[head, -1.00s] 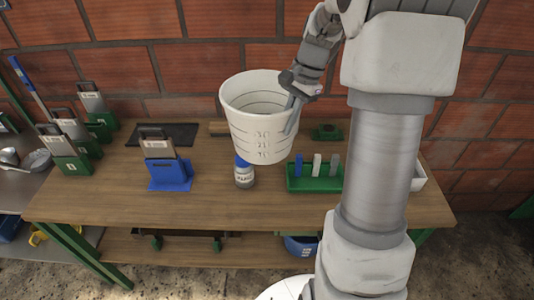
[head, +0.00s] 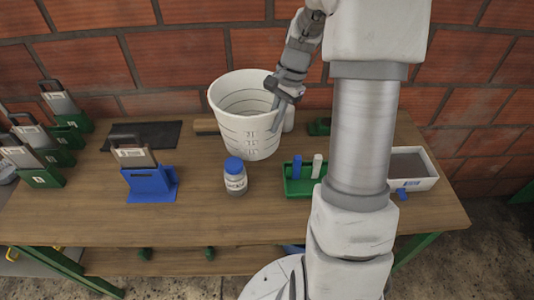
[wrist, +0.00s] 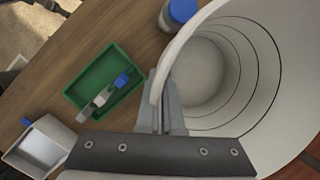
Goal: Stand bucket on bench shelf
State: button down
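A white bucket (head: 238,118) with measuring marks on its side is upright at the back middle of the bench, and is empty inside. My gripper (head: 278,100) is shut on the right part of its rim. The wrist view shows the fingers (wrist: 164,105) on either side of the bucket wall (wrist: 215,38). I cannot tell whether the bucket's base touches the bench top (head: 90,222) or is held just above it. The bench's lower shelf (head: 180,262) shows only in part below the front edge.
A blue-capped bottle (head: 235,178) stands in front of the bucket. A green tray (head: 294,189) with small blocks lies right of it, and a white bin (head: 424,185) farther right. A blue holder (head: 152,186) stands left.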

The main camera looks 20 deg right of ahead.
notch_tip(320, 180, down, 8)
jog(key=c, duration=1.1)
grip_release()
